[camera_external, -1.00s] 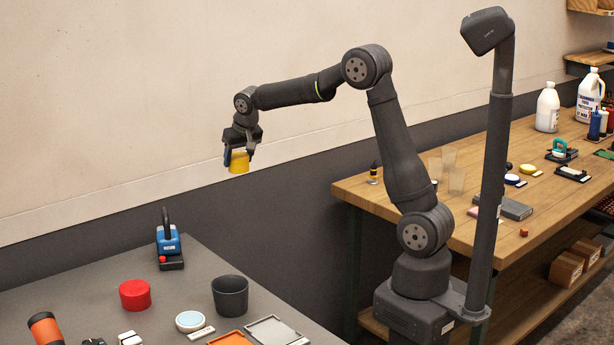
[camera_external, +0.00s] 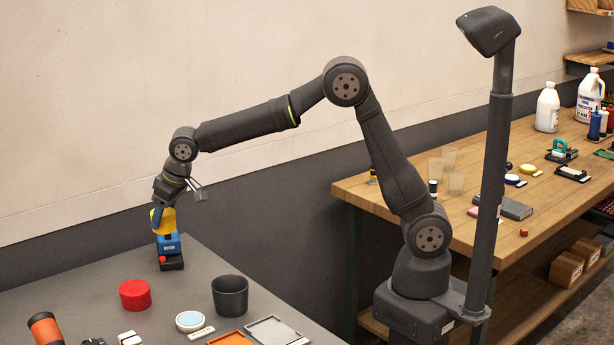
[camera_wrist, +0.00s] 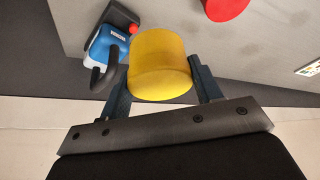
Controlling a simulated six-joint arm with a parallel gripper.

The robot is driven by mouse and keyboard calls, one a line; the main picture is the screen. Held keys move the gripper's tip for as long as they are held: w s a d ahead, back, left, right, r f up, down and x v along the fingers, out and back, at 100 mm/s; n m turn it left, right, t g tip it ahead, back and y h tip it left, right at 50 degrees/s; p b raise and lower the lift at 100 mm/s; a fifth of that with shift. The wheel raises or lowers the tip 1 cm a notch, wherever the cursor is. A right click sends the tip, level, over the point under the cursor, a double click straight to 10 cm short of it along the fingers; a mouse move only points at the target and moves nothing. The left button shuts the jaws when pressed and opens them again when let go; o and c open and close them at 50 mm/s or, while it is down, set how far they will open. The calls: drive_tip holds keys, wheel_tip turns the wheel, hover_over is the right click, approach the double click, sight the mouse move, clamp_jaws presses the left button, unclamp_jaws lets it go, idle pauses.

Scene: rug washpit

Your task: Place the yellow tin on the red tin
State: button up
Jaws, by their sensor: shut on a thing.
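The yellow tin (camera_external: 164,222) is held between the fingers of my gripper (camera_external: 158,214), which is shut on it. It also shows in the wrist view (camera_wrist: 158,66), between the two fingers of my gripper (camera_wrist: 160,82). The tin is in the air, in front of the blue device in the external view. The red tin (camera_external: 135,294) stands upright on the grey table, below and to the left of my gripper. Part of the red tin (camera_wrist: 226,8) shows at the top edge of the wrist view.
A blue device with a black handle (camera_external: 170,254) stands near my gripper; its handle also shows in the wrist view (camera_wrist: 104,72). An orange-and-black cylinder (camera_external: 45,329) is left.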

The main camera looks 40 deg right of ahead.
drive_tip(key=s+a+f, duration=0.1)
drive_tip(key=a+f, duration=0.1)
drive_tip(key=a, duration=0.1)
drive_tip(key=s+a+f, duration=0.1)
drive_tip(key=a+f, duration=0.1)
drive_tip(key=a, duration=0.1)
drive_tip(key=s+a+f, duration=0.2)
drive_tip(key=a, duration=0.2)
drive_tip(key=shift+f, duration=0.2)
drive_tip(key=shift+s+f, duration=0.1)
drive_tip(key=shift+f, duration=1.95)
drive_tip(key=shift+f, duration=0.2)
drive_tip(key=o, duration=1)
drive_tip(key=shift+r, duration=0.1)
drive_tip(key=v, duration=1.2)
drive_tip(key=shift+r, duration=0.15)
